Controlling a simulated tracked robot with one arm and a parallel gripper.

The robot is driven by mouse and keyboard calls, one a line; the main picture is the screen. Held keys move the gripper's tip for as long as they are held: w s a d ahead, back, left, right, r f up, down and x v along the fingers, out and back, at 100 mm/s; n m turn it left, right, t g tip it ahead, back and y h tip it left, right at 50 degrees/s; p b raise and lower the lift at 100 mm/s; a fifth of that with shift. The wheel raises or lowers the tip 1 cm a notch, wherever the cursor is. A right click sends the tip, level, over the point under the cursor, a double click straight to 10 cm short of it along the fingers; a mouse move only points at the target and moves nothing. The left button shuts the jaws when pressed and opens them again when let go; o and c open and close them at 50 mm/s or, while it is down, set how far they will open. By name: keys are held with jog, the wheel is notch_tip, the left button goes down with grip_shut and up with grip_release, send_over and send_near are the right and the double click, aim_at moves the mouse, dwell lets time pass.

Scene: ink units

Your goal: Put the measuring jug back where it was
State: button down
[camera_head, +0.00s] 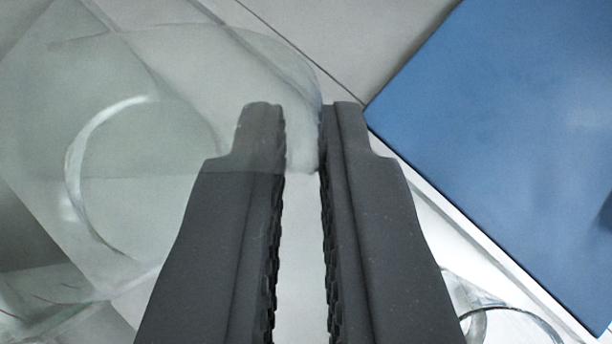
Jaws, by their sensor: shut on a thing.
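The measuring jug (140,75) is a large clear glass vessel filling the left and upper left of the view. Its rounded side reaches the gap between my fingers. My gripper (303,112) is shut on the jug's wall, with its two dark ridged fingers a narrow gap apart. The left finger's upper part shows through the glass, and the right finger is outside it. A curved glass ring shows in the jug's left part. The jug's left side runs out of the frame, and its transparency makes its full outline hard to tell.
A flat blue panel (500,130) with a pale edge lies at the right. Another clear, round-rimmed glass piece (510,325) shows at the lower right, partly behind my right finger. A pale surface with thin dark seams (350,35) lies at the top.

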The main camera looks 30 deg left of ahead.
aim_at(304, 185)
jog(key=shift+f, duration=1.9)
jog(key=c, duration=1.5)
grip_release()
jog(key=shift+c, duration=0.2)
jog(key=shift+r, duration=0.1)
jog(key=v, duration=1.2)
jog(key=shift+s, duration=0.1)
